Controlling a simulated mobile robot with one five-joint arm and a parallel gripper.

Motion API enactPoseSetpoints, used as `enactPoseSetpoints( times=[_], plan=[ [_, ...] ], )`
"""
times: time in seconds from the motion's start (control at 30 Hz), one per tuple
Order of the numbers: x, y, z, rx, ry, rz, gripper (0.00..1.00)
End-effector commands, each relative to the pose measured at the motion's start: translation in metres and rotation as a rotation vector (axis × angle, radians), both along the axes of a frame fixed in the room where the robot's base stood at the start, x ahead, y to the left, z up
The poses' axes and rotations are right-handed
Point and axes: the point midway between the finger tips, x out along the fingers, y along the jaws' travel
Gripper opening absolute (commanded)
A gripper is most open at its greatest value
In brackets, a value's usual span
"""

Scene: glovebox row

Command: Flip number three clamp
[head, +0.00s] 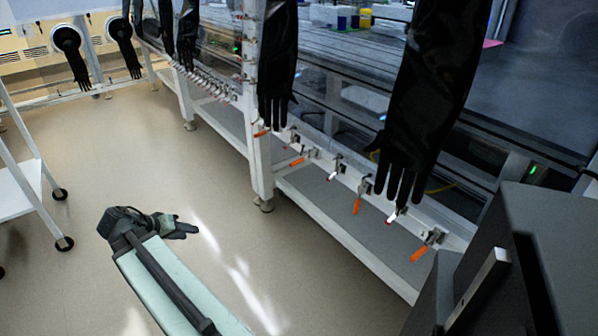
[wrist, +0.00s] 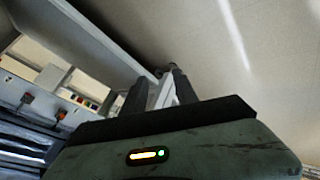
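A row of toggle clamps sits along the white lower rail of the glovebox bench in the head view. Some have orange handles, such as the near one (head: 422,250), the middle one (head: 357,204) and a farther one (head: 298,161). I see no readable numbers, so I cannot tell which clamp is number three. My gripper (head: 188,229) is left of the bench, over the floor and apart from all clamps. In the wrist view its two dark fingers (wrist: 158,85) stand apart with nothing between them.
Black gloves (head: 425,100) (head: 278,65) hang over the clamp row and partly cover it. A white bench leg (head: 260,150) stands before the row's far end. A white cart (head: 25,185) is at left. A dark box (head: 530,260) is at right. The floor (head: 140,150) between is clear.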

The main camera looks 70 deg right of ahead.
Motion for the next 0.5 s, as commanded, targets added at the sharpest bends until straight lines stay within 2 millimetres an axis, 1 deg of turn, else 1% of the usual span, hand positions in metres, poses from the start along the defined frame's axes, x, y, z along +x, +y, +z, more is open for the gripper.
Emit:
enactPoseSetpoints(
  times=[0.03,0.07,0.1,0.17,0.2,0.3,0.33,0.4,0.5],
  plan=[
    [-0.032,-0.061,0.001,-0.147,-0.037,-0.146,0.35],
    [-0.053,-0.092,0.012,-0.247,-0.062,-0.227,0.35],
    [-0.081,-0.13,0.027,-0.376,-0.095,-0.32,0.35],
    [-0.121,-0.175,0.052,-0.558,-0.138,-0.432,0.35],
    [-0.145,-0.197,0.067,-0.665,-0.161,-0.483,0.35],
    [-0.186,-0.23,0.097,-0.858,-0.201,-0.555,0.35],
    [-0.194,-0.236,0.104,-0.897,-0.209,-0.566,0.35],
    [-0.206,-0.243,0.114,-0.954,-0.222,-0.579,0.35],
    [-0.21,-0.246,0.12,-0.978,-0.227,-0.583,0.35]
  ],
)
